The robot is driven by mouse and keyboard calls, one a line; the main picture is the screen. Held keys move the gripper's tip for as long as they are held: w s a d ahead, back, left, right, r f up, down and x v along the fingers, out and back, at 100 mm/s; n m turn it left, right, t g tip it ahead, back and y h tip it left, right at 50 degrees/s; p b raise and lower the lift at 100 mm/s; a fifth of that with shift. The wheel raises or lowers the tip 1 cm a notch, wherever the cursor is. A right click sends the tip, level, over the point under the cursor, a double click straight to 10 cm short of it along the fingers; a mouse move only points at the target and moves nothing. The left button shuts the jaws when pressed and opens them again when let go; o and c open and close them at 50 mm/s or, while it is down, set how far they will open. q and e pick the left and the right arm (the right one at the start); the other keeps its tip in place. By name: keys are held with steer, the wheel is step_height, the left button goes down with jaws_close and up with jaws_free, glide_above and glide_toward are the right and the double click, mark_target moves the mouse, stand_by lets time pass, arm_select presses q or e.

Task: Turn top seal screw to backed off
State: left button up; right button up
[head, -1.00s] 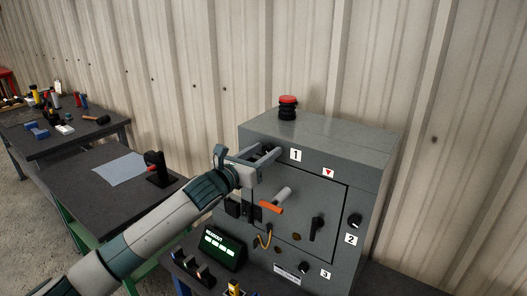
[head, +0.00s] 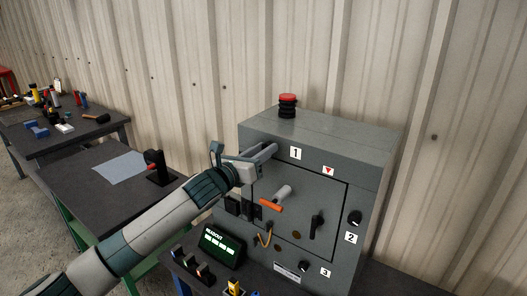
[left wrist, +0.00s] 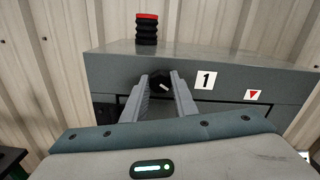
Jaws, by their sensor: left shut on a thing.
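The top seal screw (left wrist: 161,82) is a black knob with a white pointer mark, high on the grey enclosure's front beside the label 1. In the left wrist view the mark slants down to the right. My left gripper (head: 269,152) is at the upper left of the enclosure (head: 365,148), shut on the screw with one finger on each side. In the head view the fingers hide the screw. The left gripper also shows in the left wrist view (left wrist: 160,86). My right gripper is not in view.
A red-topped black stack (head: 288,106) stands on the enclosure. Its front carries an orange-ended handle (head: 271,206), a black door handle (head: 317,227) and knobs by labels 2 (head: 355,218) and 3 (head: 304,267). A lit readout (head: 221,246) stands below. Benches are at left.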

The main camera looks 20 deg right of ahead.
arm_select(q)
steer(key=n, duration=2.3)
steer(key=shift+f+n+p, duration=0.25)
steer(key=shift+n+p, duration=0.05)
steer(key=shift+p, duration=0.05)
steer(key=o, duration=1)
steer(key=shift+o, duration=0.2)
steer(key=shift+a, duration=0.1)
